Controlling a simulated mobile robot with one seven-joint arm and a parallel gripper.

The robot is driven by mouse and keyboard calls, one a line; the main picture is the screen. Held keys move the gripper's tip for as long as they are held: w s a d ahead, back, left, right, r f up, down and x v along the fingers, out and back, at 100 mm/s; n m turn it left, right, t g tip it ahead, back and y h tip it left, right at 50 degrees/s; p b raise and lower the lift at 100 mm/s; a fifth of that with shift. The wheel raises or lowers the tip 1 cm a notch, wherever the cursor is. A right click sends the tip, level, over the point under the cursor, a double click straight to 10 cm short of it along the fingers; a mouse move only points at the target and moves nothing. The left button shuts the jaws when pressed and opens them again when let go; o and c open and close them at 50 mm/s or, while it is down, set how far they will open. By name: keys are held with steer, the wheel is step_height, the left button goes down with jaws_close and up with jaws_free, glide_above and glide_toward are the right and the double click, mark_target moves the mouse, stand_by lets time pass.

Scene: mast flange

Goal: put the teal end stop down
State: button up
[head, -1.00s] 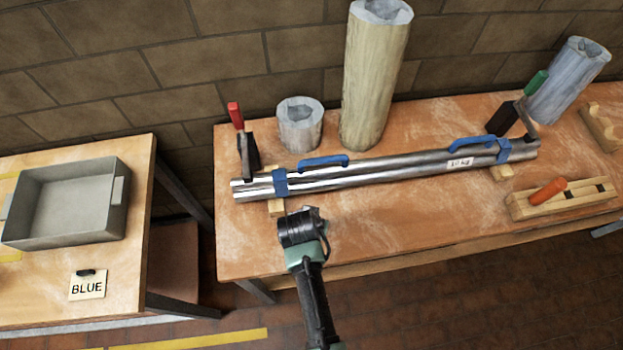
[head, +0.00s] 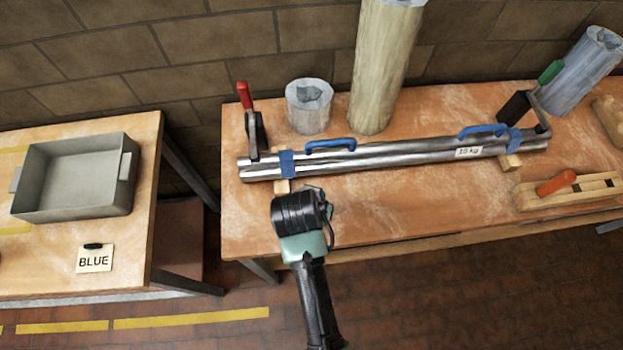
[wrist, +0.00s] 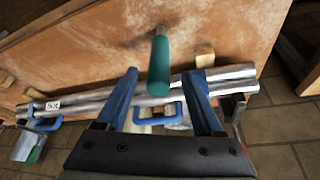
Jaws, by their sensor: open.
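The teal end stop (wrist: 160,65) shows in the wrist view as a teal cylinder with a thin grey pin at its far end. It lies between the blue fingers of my gripper (wrist: 163,74), with a visible gap on each side. The fingers are apart and not closed on it. The bench surface (wrist: 105,62) is behind the pin; I cannot tell whether the pin touches it. In the head view my wrist is at the bench's front edge, in front of the mast's left end, and hides the fingers and the end stop.
Steel mast tubes (head: 390,155) with blue handles lie along the bench (head: 420,205). A red-handled clamp (head: 253,130) and a green-handled clamp (head: 520,105) stand at their ends. A grey tray (head: 75,178) and a BLUE card (head: 95,259) are on the left table. Bare bench lies right of my wrist.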

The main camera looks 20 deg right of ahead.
steer(key=w+a+r+n+t, duration=0.15)
steer(key=w+r+t, duration=0.3)
steer(key=r, duration=0.85)
steer(key=w+a+r+n+t, duration=0.15)
steer(key=w+r+t, duration=0.35)
steer(key=r, duration=0.7)
steer(key=w+a+r+n+t, duration=0.1)
steer(key=w+a+r+t, duration=0.15)
steer(key=w+r, duration=0.7)
steer(key=s+a+r+n+t, duration=0.1)
steer(key=s+r+t, duration=0.3)
steer(key=r, duration=0.7)
steer(key=s+a+r+n+t+y, duration=0.1)
steer(key=s+a+r+t, duration=0.1)
steer(key=s+r+t, duration=0.2)
steer(key=s+a+r+n+t+y, duration=0.1)
steer(key=s+r, duration=0.7)
steer(key=r, duration=1.1)
steer(key=a+t, duration=0.1)
steer(key=t, duration=0.1)
steer(key=shift+s+r+n+t, duration=0.3)
steer(key=shift+r+n+t, duration=0.1)
